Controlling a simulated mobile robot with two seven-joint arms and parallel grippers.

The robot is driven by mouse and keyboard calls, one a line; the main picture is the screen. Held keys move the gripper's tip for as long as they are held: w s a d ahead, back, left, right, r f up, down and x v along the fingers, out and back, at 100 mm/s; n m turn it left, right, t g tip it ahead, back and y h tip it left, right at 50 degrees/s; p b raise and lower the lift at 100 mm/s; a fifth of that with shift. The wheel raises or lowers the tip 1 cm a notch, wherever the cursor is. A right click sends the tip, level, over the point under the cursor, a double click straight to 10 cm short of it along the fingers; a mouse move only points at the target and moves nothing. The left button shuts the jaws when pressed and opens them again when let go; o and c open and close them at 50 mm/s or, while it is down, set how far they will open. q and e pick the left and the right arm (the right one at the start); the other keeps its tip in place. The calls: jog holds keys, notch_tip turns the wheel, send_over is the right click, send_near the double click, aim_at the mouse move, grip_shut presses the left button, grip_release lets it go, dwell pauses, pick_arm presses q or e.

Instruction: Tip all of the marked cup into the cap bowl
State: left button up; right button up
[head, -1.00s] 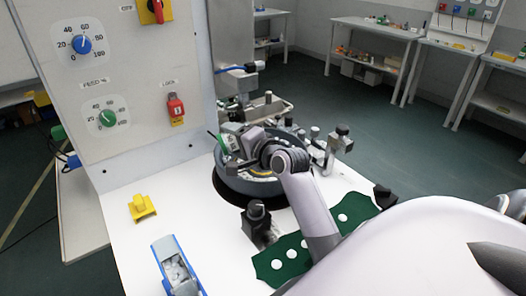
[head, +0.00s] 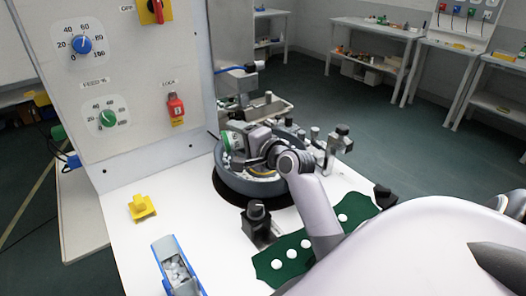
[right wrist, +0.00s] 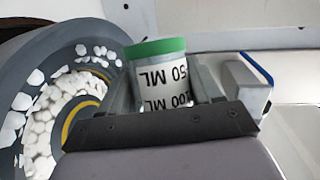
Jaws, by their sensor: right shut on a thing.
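The marked cup (right wrist: 160,78), white with a green rim and black ML markings, is between the fingers of my right gripper (right wrist: 165,95). In the head view, the cup's green rim (head: 226,141) faces left and the cup looks tipped over on its side. My right gripper (head: 244,142) is shut on it, above the grey round cap bowl (head: 240,183). The wrist view shows many white caps (right wrist: 48,115) in the bowl. The inside of the cup is hidden. My left gripper is not in view.
A control panel (head: 130,90) with knobs stands at the left. A yellow block (head: 141,208), a blue-sided tray (head: 160,268) with white pieces, a black post (head: 257,225) and a green mat (head: 265,268) with white discs are on the white table. Metal fixtures (head: 335,140) stand right of the bowl.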

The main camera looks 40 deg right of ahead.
jog(key=shift+s+d+r+m+t+y, duration=0.15)
jog(key=shift+d+r+m+t, duration=0.25)
jog(key=shift+m, duration=0.5)
jog(key=shift+s+d+r+m+t+y, duration=0.15)
jog(key=shift+d+r+m+t, duration=0.2)
jog(key=shift+m, duration=0.55)
dwell(1.4)
jog(key=shift+s+d+r+m+t, duration=0.15)
jog(key=shift+r+m+t, duration=0.1)
jog(key=shift+r+m, duration=0.3)
jog(key=shift+w+d+r+m+t, duration=0.1)
jog(key=shift+d+r+m+t, duration=0.1)
jog(key=shift+r+m, duration=0.35)
dwell(0.5)
jog(key=shift+a+n, duration=0.15)
jog(key=shift+n, duration=0.15)
